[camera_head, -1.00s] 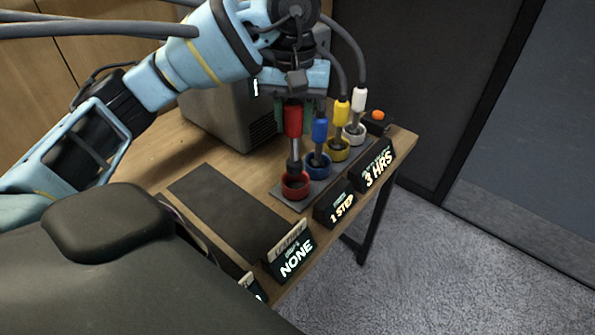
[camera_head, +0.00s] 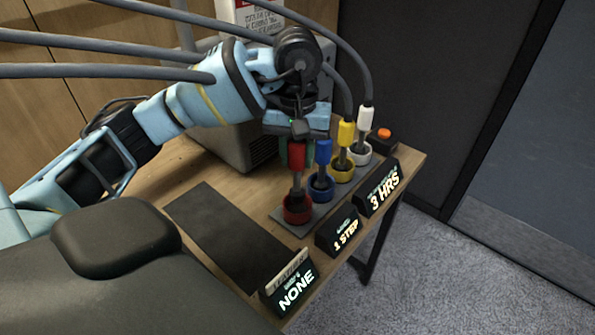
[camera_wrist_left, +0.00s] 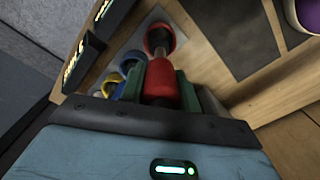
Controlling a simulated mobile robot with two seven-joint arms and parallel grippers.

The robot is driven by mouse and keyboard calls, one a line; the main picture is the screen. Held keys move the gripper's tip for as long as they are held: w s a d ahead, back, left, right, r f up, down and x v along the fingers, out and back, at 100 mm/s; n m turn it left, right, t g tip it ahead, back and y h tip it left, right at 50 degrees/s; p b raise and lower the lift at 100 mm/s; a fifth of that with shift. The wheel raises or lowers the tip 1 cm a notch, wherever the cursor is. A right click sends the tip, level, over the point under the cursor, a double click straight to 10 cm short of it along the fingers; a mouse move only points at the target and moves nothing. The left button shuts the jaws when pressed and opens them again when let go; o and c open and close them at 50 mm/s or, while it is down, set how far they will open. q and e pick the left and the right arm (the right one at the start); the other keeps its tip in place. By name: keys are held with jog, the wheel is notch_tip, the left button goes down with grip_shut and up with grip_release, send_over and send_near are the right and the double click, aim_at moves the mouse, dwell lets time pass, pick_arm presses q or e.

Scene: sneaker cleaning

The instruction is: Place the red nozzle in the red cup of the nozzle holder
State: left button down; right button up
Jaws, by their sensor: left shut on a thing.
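My left gripper (camera_head: 296,152) is shut on the red nozzle (camera_head: 297,157), its green fingers on both sides of the red body. The nozzle hangs nearly upright with its grey tip pointing down. The tip reaches down to the red cup (camera_head: 297,210), at the near end of the nozzle holder (camera_head: 283,219), and appears inside its rim; whether it rests on the bottom is hidden. In the left wrist view the red nozzle (camera_wrist_left: 160,82) lines up with the red cup (camera_wrist_left: 158,38). My right gripper is not in view.
The blue (camera_head: 323,153), yellow (camera_head: 345,136) and white (camera_head: 365,120) nozzles stand in their cups close beside. A dark mat (camera_head: 228,235) lies left, with a grey machine (camera_head: 250,142) behind.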

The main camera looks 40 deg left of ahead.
aim_at(297, 169)
pick_arm(q)
jog(key=shift+f, duration=0.3)
notch_tip(297, 169, down, 3)
jog(key=shift+f, duration=0.35)
jog(key=c, duration=1)
grip_release()
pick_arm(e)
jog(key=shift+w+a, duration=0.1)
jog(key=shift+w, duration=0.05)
pick_arm(q)
jog(key=shift+r, duration=0.15)
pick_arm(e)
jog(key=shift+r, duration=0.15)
